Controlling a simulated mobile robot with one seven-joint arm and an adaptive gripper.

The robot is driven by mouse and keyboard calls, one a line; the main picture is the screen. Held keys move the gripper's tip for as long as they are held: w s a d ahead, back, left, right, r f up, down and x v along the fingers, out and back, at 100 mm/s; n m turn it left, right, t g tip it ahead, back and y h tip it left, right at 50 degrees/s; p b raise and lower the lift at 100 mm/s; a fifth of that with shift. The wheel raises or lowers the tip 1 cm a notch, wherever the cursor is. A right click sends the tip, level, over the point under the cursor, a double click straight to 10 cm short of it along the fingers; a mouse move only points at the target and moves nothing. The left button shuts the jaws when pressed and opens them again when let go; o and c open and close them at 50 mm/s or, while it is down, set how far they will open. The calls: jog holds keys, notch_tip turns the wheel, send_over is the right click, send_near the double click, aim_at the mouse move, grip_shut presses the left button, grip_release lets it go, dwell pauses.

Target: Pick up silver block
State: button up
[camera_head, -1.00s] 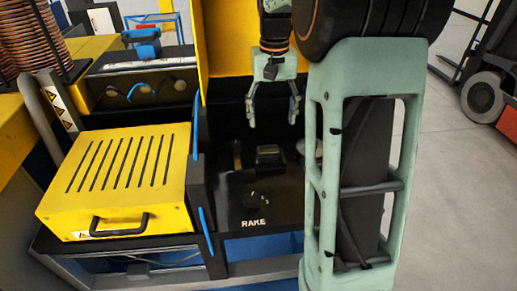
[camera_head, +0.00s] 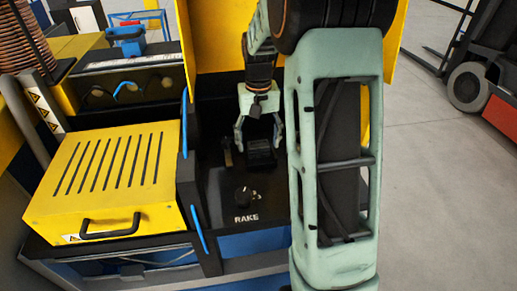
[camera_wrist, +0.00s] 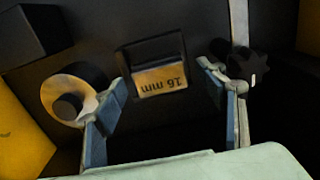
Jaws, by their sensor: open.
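The block (camera_wrist: 155,68) has a dark top and a pale face marked "16 mm", upside down in the wrist view. It looks dark rather than silver in this light. In the head view the block (camera_head: 261,153) sits on the black machine surface above the word RAKE. My gripper (camera_head: 259,147) is open and points down at it. In the wrist view the gripper (camera_wrist: 163,77) has one finger to each side of the block, with gaps between. I cannot tell whether the fingertips are level with the block.
A black knob (camera_wrist: 250,68) stands close by the right finger in the wrist view. A round pale part with a dark centre (camera_wrist: 70,100) lies by the left finger. A yellow slotted box (camera_head: 105,180) stands left in the head view, with yellow panels behind.

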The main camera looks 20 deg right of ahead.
jog(key=c, duration=1.7)
grip_shut()
jog(key=shift+r, duration=0.1)
